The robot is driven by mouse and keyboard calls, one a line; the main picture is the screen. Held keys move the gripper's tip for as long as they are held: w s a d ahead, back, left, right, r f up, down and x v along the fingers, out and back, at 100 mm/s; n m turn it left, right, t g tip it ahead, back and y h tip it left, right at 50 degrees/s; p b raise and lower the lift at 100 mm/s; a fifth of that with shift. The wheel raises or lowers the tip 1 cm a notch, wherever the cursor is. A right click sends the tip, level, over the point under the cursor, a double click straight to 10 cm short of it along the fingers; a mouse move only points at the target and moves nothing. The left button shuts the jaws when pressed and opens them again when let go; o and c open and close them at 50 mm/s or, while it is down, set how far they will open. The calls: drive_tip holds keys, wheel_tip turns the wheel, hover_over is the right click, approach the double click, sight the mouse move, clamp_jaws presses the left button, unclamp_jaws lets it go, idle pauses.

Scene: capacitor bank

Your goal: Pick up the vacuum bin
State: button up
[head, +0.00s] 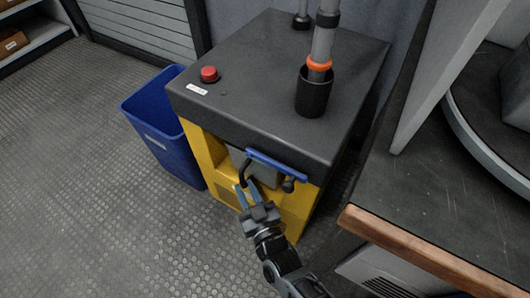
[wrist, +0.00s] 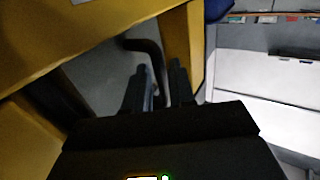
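The vacuum bin (head: 262,170) is a grey box with a black bent handle (head: 244,172), seated in the front opening of a yellow cabinet with a dark top. My gripper (head: 246,189) is in front of the bin, its fingers up at the handle. In the wrist view the bin's grey face (wrist: 100,75) lies beyond my gripper (wrist: 160,75). The handle (wrist: 157,60) comes down between the two fingers, with gaps visible beside it. The fingers are apart. The lower part of the bin is hidden behind my gripper.
A blue lever (head: 277,165) crosses the cabinet front just above the bin. A red button (head: 209,74) and a hose holder (head: 313,92) are on top. A blue waste bin (head: 165,130) stands left. A wood-edged workbench (head: 420,255) is close on the right. Floor at left is clear.

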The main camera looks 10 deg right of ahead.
sight(244, 185)
drive_tip(key=x, duration=0.3)
drive_tip(key=shift+b, duration=0.35)
drive_tip(key=shift+r, duration=0.1)
clamp_jaws()
